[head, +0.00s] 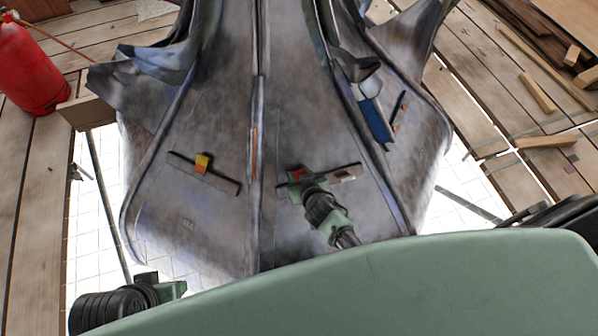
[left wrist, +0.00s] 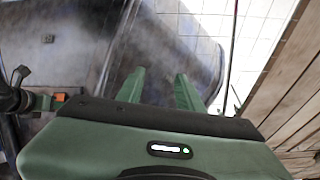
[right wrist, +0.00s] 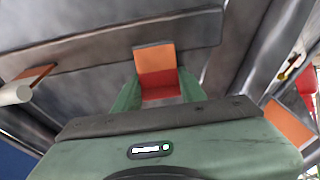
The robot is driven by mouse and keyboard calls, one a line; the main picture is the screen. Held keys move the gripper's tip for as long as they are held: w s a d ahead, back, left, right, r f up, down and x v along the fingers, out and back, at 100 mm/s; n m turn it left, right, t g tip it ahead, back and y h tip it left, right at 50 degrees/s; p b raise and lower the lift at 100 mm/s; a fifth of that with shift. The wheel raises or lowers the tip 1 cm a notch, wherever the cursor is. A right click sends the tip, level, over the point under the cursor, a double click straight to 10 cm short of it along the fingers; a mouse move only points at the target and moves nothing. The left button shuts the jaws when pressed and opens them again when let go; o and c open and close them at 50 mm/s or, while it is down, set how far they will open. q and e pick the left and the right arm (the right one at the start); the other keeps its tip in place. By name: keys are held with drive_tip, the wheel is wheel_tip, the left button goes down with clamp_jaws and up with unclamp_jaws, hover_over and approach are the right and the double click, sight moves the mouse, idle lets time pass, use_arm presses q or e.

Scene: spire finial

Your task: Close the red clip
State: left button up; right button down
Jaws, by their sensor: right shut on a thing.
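The red clip (head: 296,173) sits on a dark bar on the right middle panel of the grey spire in the head view. My right gripper (head: 302,182) reaches it from the lower right and partly covers it. In the right wrist view the clip (right wrist: 156,65) has an orange face and a darker red lower part, and stands between the fingers of my right gripper (right wrist: 158,88), which is shut on it. It touches or lies against the bar. My left gripper (left wrist: 161,78) is open and empty in the left wrist view, near the spire's lower edge.
A yellow clip (head: 202,163) sits on another bar on the left panel. A blue part (head: 374,119) is on the right panel. A red cylinder (head: 32,72) stands on the planks at the left. Loose wood pieces (head: 537,92) lie at the right.

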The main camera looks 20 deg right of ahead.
use_arm(q)
drive_tip(key=shift+x, duration=0.8)
use_arm(e)
drive_tip(key=shift+w, duration=0.1)
drive_tip(key=c, duration=0.8)
unclamp_jaws()
drive_tip(key=shift+r, duration=0.1)
use_arm(q)
wheel_tip(320, 180, down, 11)
drive_tip(key=p, duration=0.3)
drive_tip(key=shift+w+d+g, duration=0.25)
drive_tip(key=shift+w+g, duration=0.15)
use_arm(e)
drive_tip(key=shift+v, duration=3.85)
